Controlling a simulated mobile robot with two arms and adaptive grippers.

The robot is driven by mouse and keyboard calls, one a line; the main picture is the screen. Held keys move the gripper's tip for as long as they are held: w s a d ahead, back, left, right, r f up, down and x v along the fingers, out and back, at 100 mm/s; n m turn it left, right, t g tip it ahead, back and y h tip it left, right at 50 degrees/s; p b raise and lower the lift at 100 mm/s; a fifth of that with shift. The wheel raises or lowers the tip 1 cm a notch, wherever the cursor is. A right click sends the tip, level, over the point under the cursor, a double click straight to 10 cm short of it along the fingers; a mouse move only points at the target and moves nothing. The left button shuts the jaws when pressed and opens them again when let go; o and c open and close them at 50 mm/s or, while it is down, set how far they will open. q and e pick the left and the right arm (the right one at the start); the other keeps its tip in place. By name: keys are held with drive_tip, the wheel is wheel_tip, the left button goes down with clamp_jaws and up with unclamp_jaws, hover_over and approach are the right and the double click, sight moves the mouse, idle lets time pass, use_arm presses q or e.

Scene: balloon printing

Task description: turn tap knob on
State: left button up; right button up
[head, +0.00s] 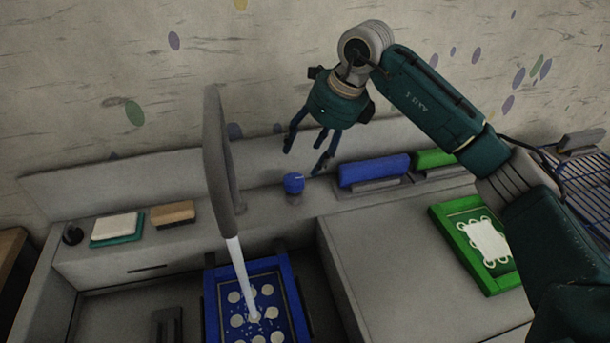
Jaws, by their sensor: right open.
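The blue tap knob (293,184) sits on the counter ledge behind the sink, right of the tall grey tap (215,160). A pale stream of water (240,277) runs down from the tap's spout. It falls onto a blue-framed screen (291,305) with pale round marks, which lies in the sink. My right gripper (303,161) points down with its fingers spread, empty. In the picture its fingertips are just above the knob; I see no contact. My left gripper is out of view.
A green-framed screen (440,222) lies on the right counter, partly behind my right arm. Blue (374,170) and green (434,158) blocks stand on the ledge. A white sponge-like block (115,226) and a tan one (172,213) lie at left. The middle counter (372,245) is clear.

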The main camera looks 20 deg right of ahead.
sight(294, 179)
drive_tip(key=p+x, duration=0.2)
drive_tip(key=x, duration=0.7)
drive_tip(key=shift+f, duration=0.25)
drive_tip(key=shift+w+a+f, duration=0.1)
drive_tip(key=shift+w+f, duration=0.15)
drive_tip(key=shift+f, duration=0.25)
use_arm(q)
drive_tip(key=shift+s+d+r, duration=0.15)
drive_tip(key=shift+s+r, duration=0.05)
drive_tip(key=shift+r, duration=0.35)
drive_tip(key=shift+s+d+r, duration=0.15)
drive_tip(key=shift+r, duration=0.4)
